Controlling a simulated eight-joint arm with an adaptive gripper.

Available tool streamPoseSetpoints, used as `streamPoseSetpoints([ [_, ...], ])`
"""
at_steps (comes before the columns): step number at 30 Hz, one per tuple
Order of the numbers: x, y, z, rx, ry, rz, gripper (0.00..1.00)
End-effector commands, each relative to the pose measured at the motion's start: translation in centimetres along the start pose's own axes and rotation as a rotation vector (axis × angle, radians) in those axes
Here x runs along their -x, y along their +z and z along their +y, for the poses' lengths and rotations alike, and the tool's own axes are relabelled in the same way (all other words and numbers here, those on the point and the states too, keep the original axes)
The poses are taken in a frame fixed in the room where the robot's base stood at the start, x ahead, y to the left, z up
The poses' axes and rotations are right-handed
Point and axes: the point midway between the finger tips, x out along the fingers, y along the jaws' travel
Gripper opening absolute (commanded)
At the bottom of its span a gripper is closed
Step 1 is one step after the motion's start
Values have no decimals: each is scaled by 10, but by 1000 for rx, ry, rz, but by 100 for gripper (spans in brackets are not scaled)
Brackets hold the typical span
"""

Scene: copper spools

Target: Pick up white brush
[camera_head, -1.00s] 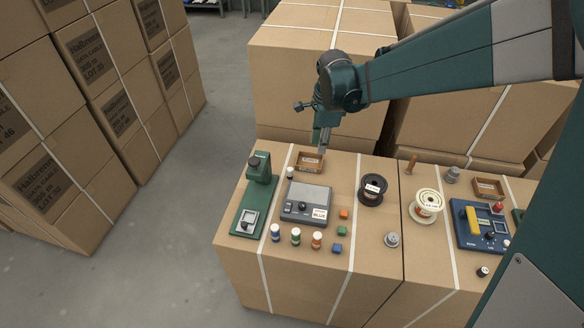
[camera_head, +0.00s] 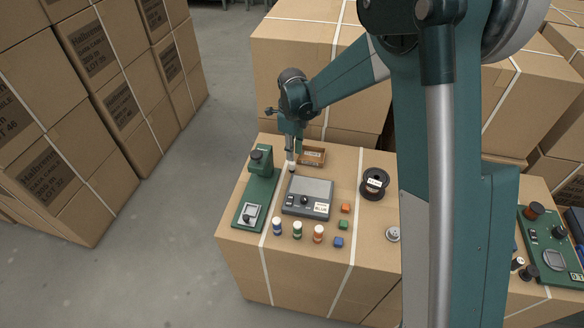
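A small white item (camera_head: 291,167), which may be the white brush, stands on the carton top between the green press and the small wooden tray. It is too small to tell its shape for sure. My gripper (camera_head: 291,157) points down right at it, with the fingertips at or just above its top. I cannot tell whether the fingers touch it, or whether they are open or shut.
The green press (camera_head: 257,190) is close on the left, the grey scale (camera_head: 307,198) just in front, and the wooden tray (camera_head: 312,155) close on the right. Small bottles, coloured cubes and a black spool (camera_head: 374,184) stand nearby. My arm hides the carton's right middle.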

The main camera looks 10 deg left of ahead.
Motion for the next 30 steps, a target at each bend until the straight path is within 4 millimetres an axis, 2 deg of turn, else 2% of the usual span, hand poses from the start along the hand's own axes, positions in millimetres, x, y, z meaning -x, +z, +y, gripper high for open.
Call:
streamPoseSetpoints([
  [10, -2, 0, 0, 1, 0, 0, 20],
  [21, -26, 0, 0, 1, 0, 0, 20],
  [30, -26, 0, 0, 1, 0, 0, 20],
])
